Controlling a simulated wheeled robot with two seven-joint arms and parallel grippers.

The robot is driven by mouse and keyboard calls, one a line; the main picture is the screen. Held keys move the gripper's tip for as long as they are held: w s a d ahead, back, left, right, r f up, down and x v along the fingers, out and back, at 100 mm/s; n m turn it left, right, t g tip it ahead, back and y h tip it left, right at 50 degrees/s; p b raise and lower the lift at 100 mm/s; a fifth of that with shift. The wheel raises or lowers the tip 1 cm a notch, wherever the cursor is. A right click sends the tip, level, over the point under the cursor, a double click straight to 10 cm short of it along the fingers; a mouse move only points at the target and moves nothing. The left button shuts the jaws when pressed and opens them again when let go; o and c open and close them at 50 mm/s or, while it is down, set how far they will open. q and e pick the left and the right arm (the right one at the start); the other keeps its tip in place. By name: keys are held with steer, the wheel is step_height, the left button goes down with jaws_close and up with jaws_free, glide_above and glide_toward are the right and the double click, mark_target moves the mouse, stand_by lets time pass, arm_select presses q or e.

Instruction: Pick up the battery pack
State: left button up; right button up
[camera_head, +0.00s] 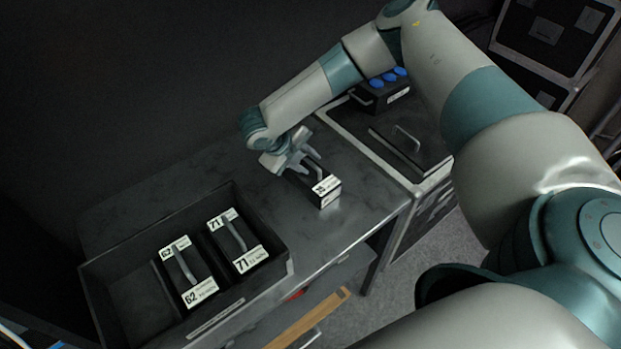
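A black battery pack (325,192) with white labelled ends is on or just above the grey table, right of the tray. My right gripper (301,164) is at its far upper end, with its fingers at the pack's handle area. The gripper hides much of the top, and I cannot tell whether the fingers are closed on the handle. Two similar packs with handles, one marked 62 (188,273) and one marked 71 (237,242), stand in the black tray (141,228). My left gripper is out of view.
A dark case (435,160) with a handle stands right of the table, with a blue-topped box (384,92) at its back. Dark cases (548,45) stand at the upper right. The table (140,194) is bare behind the tray. A wooden strip (308,319) is below the front edge.

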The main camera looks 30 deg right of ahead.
jaws_close()
steer(key=shift+r, duration=0.1)
stand_by(1.2)
